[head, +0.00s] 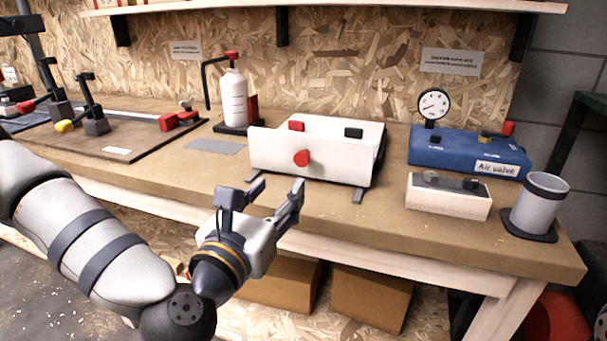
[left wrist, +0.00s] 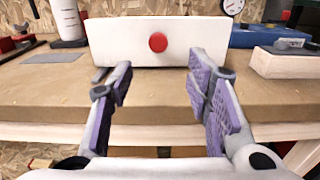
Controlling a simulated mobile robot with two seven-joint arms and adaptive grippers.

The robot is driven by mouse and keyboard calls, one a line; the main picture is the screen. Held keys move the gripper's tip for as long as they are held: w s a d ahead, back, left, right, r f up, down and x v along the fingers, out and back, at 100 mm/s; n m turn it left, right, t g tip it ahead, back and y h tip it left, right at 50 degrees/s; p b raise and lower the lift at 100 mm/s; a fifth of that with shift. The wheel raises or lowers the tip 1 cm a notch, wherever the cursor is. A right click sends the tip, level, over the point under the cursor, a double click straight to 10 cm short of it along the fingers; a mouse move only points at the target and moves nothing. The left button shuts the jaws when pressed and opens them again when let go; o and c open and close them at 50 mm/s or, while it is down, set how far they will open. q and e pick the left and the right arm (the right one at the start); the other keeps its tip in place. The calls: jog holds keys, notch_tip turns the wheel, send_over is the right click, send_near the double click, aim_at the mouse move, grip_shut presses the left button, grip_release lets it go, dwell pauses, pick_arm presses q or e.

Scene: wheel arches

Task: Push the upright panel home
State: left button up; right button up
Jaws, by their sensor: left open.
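The upright panel (head: 272,152) is white with a red round knob (head: 301,158) on its front. It stands at the front of a white box-like unit (head: 345,132) on the workbench, with dark rails showing below. The left wrist view shows the panel (left wrist: 115,42) face-on, with the knob (left wrist: 158,42) near the middle. My right gripper is not in view.
A blue air valve box (head: 450,150) with a gauge, a pale wooden block (head: 445,197) and a grey cup (head: 540,203) stand to the right. A white bottle (head: 233,98) stands at the left behind. The bench's front edge (head: 400,228) lies near my gripper.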

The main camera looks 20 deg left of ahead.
aim_at(301, 160)
pick_arm(q)
jog(key=w+b, duration=0.5)
jog(key=w, duration=0.6)
jog(key=shift+w, duration=0.5)
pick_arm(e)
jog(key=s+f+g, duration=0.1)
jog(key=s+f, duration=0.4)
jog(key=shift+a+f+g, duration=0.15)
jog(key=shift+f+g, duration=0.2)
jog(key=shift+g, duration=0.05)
pick_arm(q)
grip_shut()
